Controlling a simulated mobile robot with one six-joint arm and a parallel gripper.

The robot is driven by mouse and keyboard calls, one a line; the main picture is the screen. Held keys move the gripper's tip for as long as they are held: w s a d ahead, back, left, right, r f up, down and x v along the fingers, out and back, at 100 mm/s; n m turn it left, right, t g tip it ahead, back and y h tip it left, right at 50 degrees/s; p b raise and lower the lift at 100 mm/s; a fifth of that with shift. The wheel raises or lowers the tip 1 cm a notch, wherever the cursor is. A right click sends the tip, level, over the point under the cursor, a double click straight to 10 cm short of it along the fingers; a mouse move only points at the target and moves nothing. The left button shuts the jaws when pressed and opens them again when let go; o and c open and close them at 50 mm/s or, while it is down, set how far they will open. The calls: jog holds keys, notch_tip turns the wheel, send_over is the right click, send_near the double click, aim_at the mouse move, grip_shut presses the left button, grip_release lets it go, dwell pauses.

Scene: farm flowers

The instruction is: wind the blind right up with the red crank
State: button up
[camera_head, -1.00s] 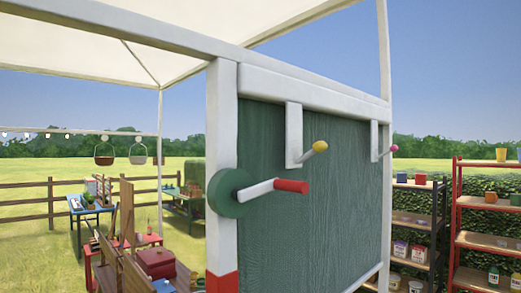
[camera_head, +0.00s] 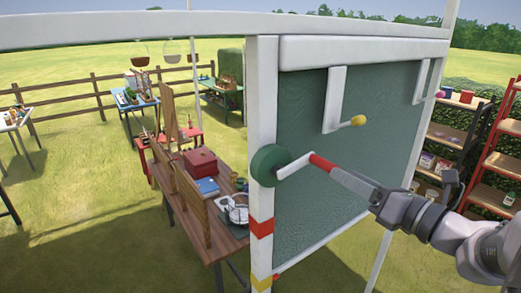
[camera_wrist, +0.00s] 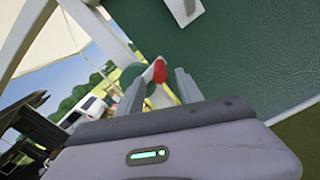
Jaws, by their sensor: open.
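The crank has a green round hub (camera_head: 268,165) on the white post, a white arm (camera_head: 294,166) and a red handle (camera_head: 321,162) pointing right. The dark green blind (camera_head: 345,170) hangs in the white frame, with a white rail (camera_head: 335,236) along its bottom. My gripper (camera_head: 342,175) comes in from the right, its fingers at the free end of the red handle. In the wrist view my gripper (camera_wrist: 160,84) is open, and the red handle (camera_wrist: 159,72) shows between its two fingers. I cannot tell whether they touch it.
A wooden bench (camera_head: 220,236) with a red box (camera_head: 201,161) stands left of the post. Red shelves (camera_head: 492,165) stand at right.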

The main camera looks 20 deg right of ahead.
aim_at(326, 165)
jog(key=p+x, duration=0.1)
jog(key=x, duration=0.6)
grip_shut()
dwell(1.2)
